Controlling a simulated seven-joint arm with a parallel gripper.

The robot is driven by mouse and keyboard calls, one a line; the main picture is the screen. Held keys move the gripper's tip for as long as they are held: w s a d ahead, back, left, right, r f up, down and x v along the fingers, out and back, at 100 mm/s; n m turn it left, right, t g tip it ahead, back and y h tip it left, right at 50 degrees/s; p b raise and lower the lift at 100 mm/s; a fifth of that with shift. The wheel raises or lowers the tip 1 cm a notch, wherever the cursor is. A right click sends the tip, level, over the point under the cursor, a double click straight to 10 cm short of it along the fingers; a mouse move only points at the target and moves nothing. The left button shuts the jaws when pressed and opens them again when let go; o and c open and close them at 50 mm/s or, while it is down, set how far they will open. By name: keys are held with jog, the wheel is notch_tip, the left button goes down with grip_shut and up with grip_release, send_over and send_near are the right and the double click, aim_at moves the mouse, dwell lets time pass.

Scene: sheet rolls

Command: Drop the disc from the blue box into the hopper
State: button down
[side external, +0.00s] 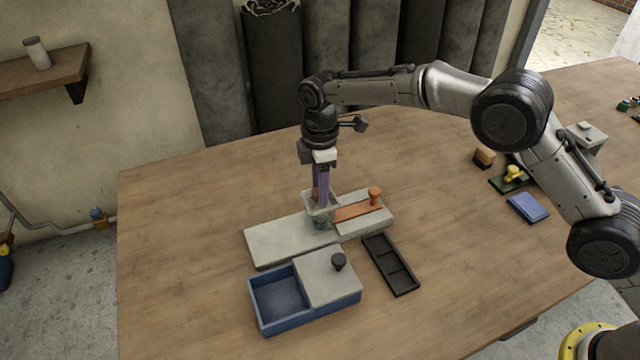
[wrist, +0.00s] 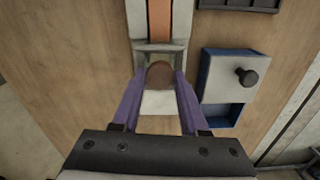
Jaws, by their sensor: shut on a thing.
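My gripper (wrist: 161,90) points down with its purple fingers at the clear hopper (side external: 322,212). In the wrist view a brown disc (wrist: 159,74) sits between the fingertips, and the fingers are shut on it. The disc is at the mouth of the hopper; how deep it is inside I cannot tell. The hopper stands on a pale grey base (side external: 285,240) with an orange slide (side external: 355,211) on its right. The blue box (side external: 305,312) stands in front, its left part open and looking empty, its right part under a grey lid (side external: 328,276) with a black knob.
A black divided tray (side external: 391,264) lies right of the blue box. A blue pad (side external: 527,207), a green block with a yellow knob (side external: 511,178) and a brown block (side external: 484,157) are farther right. The table left of the base is clear.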

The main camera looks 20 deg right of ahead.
dwell(0.3)
jog(key=shift+c, duration=1.8)
grip_release()
notch_tip(320, 180, up, 14)
